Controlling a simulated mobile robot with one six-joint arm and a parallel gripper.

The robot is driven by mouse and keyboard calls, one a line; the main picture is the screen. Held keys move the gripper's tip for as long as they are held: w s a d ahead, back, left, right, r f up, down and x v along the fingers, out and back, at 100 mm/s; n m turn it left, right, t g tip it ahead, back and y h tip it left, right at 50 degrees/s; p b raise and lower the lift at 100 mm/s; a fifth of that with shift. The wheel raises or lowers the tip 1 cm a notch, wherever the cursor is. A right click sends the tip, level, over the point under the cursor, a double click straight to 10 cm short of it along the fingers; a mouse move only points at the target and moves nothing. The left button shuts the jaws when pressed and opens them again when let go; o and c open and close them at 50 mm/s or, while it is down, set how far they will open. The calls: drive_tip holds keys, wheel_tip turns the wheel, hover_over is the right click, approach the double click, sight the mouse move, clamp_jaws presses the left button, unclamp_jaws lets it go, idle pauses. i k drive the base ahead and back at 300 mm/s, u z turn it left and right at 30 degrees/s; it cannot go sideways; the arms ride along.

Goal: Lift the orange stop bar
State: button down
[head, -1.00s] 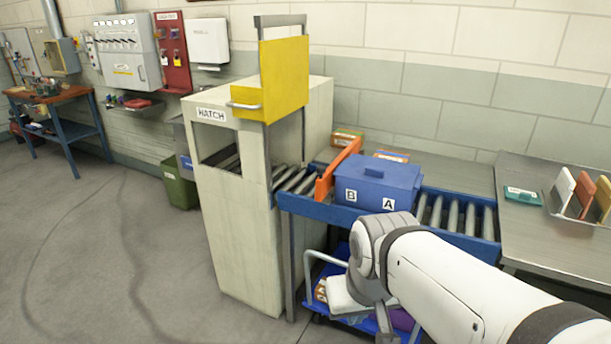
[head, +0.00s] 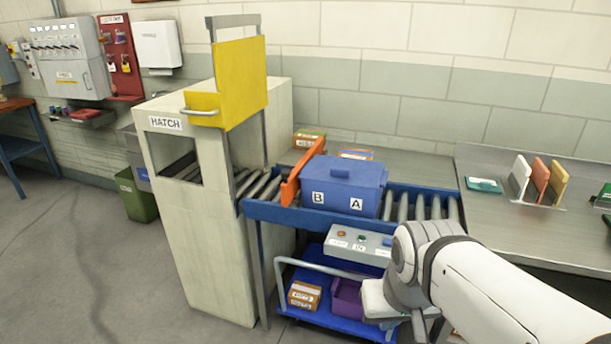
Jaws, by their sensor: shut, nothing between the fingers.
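The orange stop bar (head: 292,183) stands tilted across the roller conveyor, between the hatch housing and the blue lidded box. The blue box (head: 347,184), marked B and A, sits on the rollers just right of the bar; whether they touch I cannot tell. My gripper (head: 416,327) is only partly seen at the lower edge, below my wrist. It is shut and empty, low and right of the bar and well apart from it. Its fingertips are not clear.
The pale hatch housing (head: 205,240) with a raised yellow door (head: 241,80) stands left of the bar. A control panel (head: 355,243) with buttons hangs under the conveyor's blue rail (head: 275,213). A blue trolley (head: 330,326) holds a carton and a purple bin. A steel bench (head: 520,232) lies right.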

sight(291, 185)
drive_tip(key=i, duration=1)
drive_tip(key=z, duration=0.05)
